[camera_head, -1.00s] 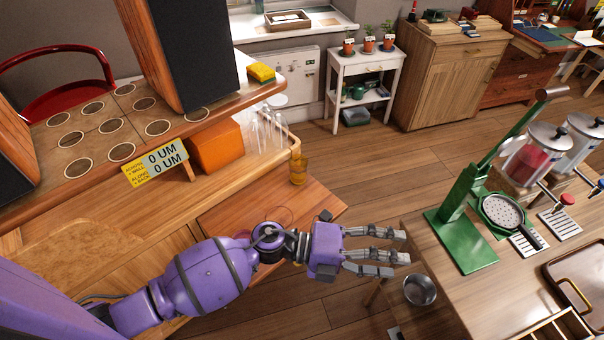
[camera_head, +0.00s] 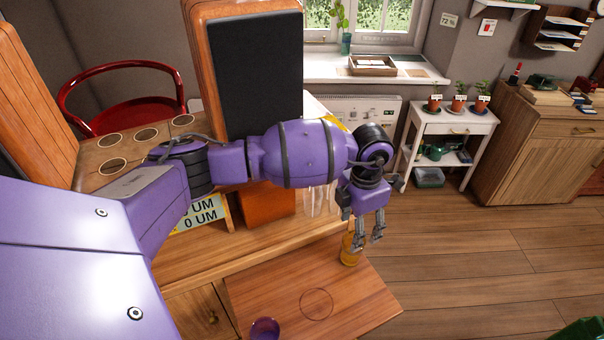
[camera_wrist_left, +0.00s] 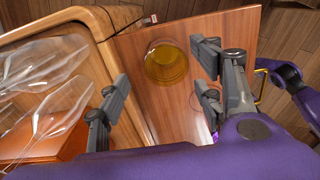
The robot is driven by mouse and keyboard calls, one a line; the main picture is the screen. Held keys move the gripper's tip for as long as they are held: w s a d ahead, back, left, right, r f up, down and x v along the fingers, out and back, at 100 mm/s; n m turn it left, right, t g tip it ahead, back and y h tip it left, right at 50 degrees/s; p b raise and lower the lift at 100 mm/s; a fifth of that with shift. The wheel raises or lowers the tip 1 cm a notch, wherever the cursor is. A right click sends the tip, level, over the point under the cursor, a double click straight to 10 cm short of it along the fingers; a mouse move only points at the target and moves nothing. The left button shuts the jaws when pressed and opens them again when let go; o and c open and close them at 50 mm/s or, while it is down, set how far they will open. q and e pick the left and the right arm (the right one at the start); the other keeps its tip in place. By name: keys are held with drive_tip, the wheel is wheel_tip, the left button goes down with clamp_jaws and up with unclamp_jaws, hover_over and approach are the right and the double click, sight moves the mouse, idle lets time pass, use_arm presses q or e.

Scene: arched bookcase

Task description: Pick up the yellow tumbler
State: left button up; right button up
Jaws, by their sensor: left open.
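The yellow tumbler (camera_head: 349,250) is a clear amber glass standing on the reddish wooden board, near its back edge by the bookcase shelf. In the left wrist view the tumbler (camera_wrist_left: 167,63) shows ahead of my left gripper, between the lines of its fingers. My left gripper (camera_head: 368,240) points down at the tumbler, its fingers open on either side in the picture; contact cannot be told. In the left wrist view the left gripper (camera_wrist_left: 160,85) is open and empty.
Clear upturned glasses (camera_wrist_left: 45,95) stand close beside the left finger. A purple cup (camera_head: 265,329) stands at the board's near edge. The wooden board (camera_head: 345,300) is otherwise mostly bare. A tall dark speaker (camera_head: 255,75) stands behind my arm.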

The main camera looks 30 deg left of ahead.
use_arm(q)
wheel_tip(320, 180, down, 3)
drive_tip(key=shift+s+d+r, duration=0.1)
drive_tip(key=shift+s+r, duration=0.05)
drive_tip(key=shift+r, duration=0.05)
wheel_tip(320, 180, down, 5)
drive_tip(key=shift+r, duration=0.1)
drive_tip(key=c, duration=1.4)
use_arm(e)
drive_tip(key=shift+s+d+f, duration=0.1)
drive_tip(key=shift+s+d, duration=0.1)
drive_tip(key=shift+s, duration=0.45)
